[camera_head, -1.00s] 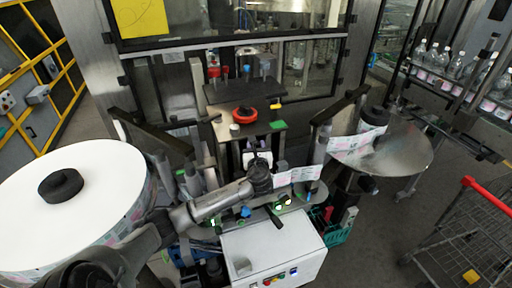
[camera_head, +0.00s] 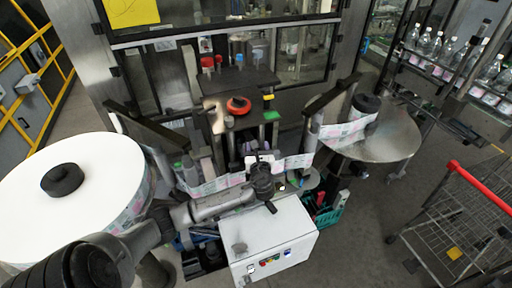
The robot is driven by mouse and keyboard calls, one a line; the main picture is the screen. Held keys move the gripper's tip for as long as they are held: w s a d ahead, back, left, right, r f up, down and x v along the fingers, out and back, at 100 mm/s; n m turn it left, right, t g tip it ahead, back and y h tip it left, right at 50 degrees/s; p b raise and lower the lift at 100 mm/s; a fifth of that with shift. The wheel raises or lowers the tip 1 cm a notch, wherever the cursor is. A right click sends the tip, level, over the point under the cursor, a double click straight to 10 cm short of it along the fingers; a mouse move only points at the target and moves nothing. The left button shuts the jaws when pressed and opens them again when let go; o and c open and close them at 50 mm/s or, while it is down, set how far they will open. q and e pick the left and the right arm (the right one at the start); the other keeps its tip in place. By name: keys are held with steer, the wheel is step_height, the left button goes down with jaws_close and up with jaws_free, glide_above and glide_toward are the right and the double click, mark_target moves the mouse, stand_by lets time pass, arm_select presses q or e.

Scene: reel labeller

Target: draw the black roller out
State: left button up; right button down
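My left arm reaches in from the lower left, and its gripper (camera_head: 262,162) is over the middle of the labeller, at the paper label strip (camera_head: 294,162). The gripper is small and dark here, and I cannot tell whether its fingers are open or what they touch. Two black cylinders could fit the name black roller: the black hub (camera_head: 62,180) on the large white reel (camera_head: 35,215) at the left, and the black hub (camera_head: 367,103) above the grey disc (camera_head: 385,140) at the right. Any roller behind the gripper is hidden. My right gripper is not in view.
A white control box (camera_head: 275,238) with coloured buttons stands below the gripper. A red ring (camera_head: 238,105) lies on the machine's shelf. A green crate (camera_head: 328,213) is right of the box. A wire trolley (camera_head: 465,225) with a red handle stands at the right, with bare floor before it.

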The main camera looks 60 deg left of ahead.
arm_select(q)
steer(key=shift+a, duration=0.2)
steer(key=shift+s, duration=0.1)
steer(key=shift+d, duration=0.25)
steer(key=b+v, duration=0.2)
steer(key=v, duration=1.1)
steer(key=shift+d, duration=0.15)
steer(key=shift+s, duration=0.1)
